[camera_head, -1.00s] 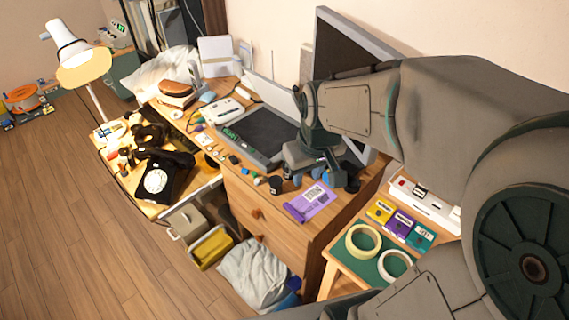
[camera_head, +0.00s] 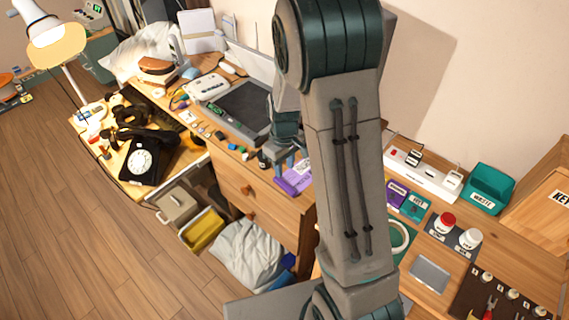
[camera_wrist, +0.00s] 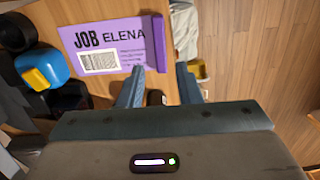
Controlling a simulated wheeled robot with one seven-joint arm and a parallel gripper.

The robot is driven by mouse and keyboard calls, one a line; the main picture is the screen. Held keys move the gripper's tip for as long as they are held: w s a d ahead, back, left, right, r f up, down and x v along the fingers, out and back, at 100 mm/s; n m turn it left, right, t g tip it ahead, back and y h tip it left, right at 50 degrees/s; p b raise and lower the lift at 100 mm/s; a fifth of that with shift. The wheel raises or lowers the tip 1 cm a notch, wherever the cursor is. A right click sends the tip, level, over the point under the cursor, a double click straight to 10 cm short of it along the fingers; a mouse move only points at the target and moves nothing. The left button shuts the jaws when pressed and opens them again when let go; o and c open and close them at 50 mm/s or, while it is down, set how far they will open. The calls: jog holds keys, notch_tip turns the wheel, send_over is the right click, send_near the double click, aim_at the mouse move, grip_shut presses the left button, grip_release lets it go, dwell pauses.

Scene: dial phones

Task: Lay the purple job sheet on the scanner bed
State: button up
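The purple job sheet (camera_head: 293,182) lies at the front edge of the wooden desk, partly hidden by my arm in the head view. In the wrist view the sheet (camera_wrist: 108,48) reads "JOB ELENA" and has a raised, curled purple edge on its right side. My gripper (camera_wrist: 159,67) is open, its two fingers apart at the near end of that curled edge. They do not appear to be closed on it. In the head view my gripper (camera_head: 285,158) is just above the sheet. The scanner's dark bed (camera_head: 243,105) is behind and left of the sheet, uncovered.
Small coloured items and dark pots (camera_head: 263,160) sit between scanner and sheet. A blue and yellow object (camera_wrist: 40,68) is left of the sheet. A black dial phone (camera_head: 145,160) stands on the left desk. A side table on the right holds a power strip (camera_head: 422,172) and bottles.

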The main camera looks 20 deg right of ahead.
aim_at(284, 185)
notch_tip(284, 185, down, 8)
jog(key=b, duration=0.6)
jog(key=shift+f, duration=0.1)
grip_shut()
jog(key=shift+r+p, duration=1.8)
jog(key=shift+r, duration=0.75)
